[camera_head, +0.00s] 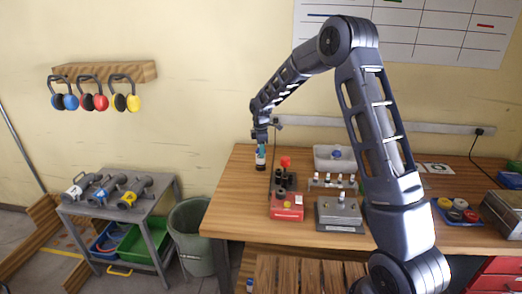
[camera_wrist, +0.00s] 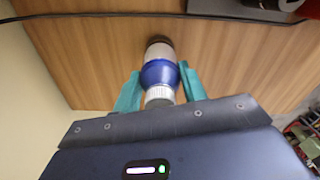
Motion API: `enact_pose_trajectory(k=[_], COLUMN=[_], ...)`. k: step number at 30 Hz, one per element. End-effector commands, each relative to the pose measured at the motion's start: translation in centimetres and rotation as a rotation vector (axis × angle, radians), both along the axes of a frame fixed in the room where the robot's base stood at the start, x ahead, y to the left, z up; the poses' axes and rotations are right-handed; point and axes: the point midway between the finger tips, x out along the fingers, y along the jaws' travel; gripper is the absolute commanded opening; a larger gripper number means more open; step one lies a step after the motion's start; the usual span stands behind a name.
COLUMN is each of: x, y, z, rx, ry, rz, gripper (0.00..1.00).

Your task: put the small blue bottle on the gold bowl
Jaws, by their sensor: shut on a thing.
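My gripper (camera_head: 261,145) is over the back left part of the wooden table (camera_head: 232,190). Its teal fingers also show in the wrist view (camera_wrist: 160,84), on both sides of a small bottle (camera_wrist: 158,72). The bottle has a blue band, a pale section, a ribbed whitish cap towards me and a dark far end. In the head view the bottle (camera_head: 260,160) hangs upright below the fingers. I cannot tell whether its base touches the table. I cannot make out a gold bowl in either view.
A red box (camera_head: 287,207), a grey metal block (camera_head: 340,214) and a white bin (camera_head: 333,158) stand to the right of the bottle. A blue tray with coloured discs (camera_head: 437,207) lies further right. A grey waste bin (camera_head: 190,238) stands left of the table.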

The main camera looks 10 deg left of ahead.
Motion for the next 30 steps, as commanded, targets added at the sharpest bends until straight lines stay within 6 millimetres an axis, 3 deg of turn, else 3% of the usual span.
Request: enact_pose_trajectory(k=[10,11,13,14,23,30], x=[0.1,0.0,0.0,0.0,0.1,0.2], y=[0.0,0.0,0.0,0.0,0.0,0.0], z=[-0.2,-0.2,-0.2,-0.2,0.0,2.7], rx=[0.000,0.000,0.000,0.000,0.001,0.002], ry=[-0.001,-0.001,-0.001,-0.001,-0.002,-0.005], rz=[0.000,0.000,0.000,0.000,0.000,-0.001], gripper=[0.18,0.48,0.61,0.64,0.64,0.64])
